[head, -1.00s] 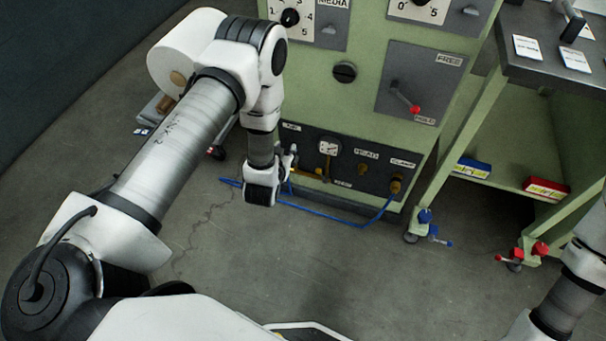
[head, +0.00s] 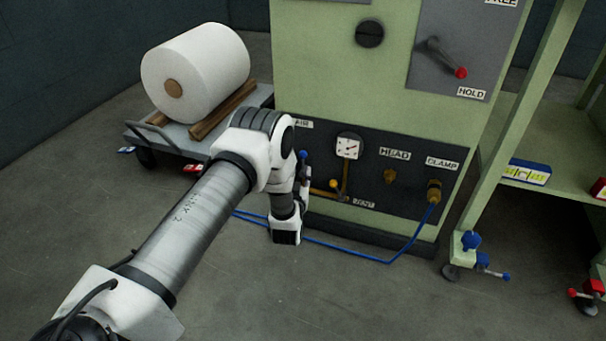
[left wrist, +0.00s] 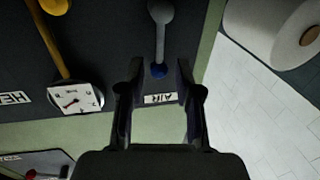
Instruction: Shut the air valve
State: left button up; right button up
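The air valve shows in the left wrist view as a grey lever (left wrist: 160,28) with a blue ball end (left wrist: 158,71), beside the AIR label (left wrist: 160,98) on the dark panel. In the head view its blue end (head: 303,155) shows just above my left gripper (head: 304,175); my wrist hides much of the rest. In the left wrist view my left gripper (left wrist: 159,72) is open, one finger on each side of the blue end. I cannot tell whether either finger touches it. My right gripper is not in view.
A pressure gauge (head: 347,147), yellow pipe and HEAD and CLAMP fittings (head: 434,190) lie right of the valve. A blue hose (head: 350,253) runs along the floor. A cart (head: 155,133) with a white roll (head: 197,72) stands left. A red-tipped lever (head: 460,73) is above.

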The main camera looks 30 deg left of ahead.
aim_at(303, 163)
pick_arm(q)
jog(key=x, duration=0.1)
jog(key=b+x, duration=0.1)
jog(key=x, duration=0.1)
jog(key=b+x, duration=0.1)
jog(key=shift+w+a+f, duration=0.1)
jog(key=shift+w+f, duration=0.15)
jog(key=shift+w+a+r, duration=0.1)
jog(key=shift+w, duration=0.1)
jog(key=shift+r, duration=0.1)
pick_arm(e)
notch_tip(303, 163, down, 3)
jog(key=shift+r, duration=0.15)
pick_arm(q)
grip_shut()
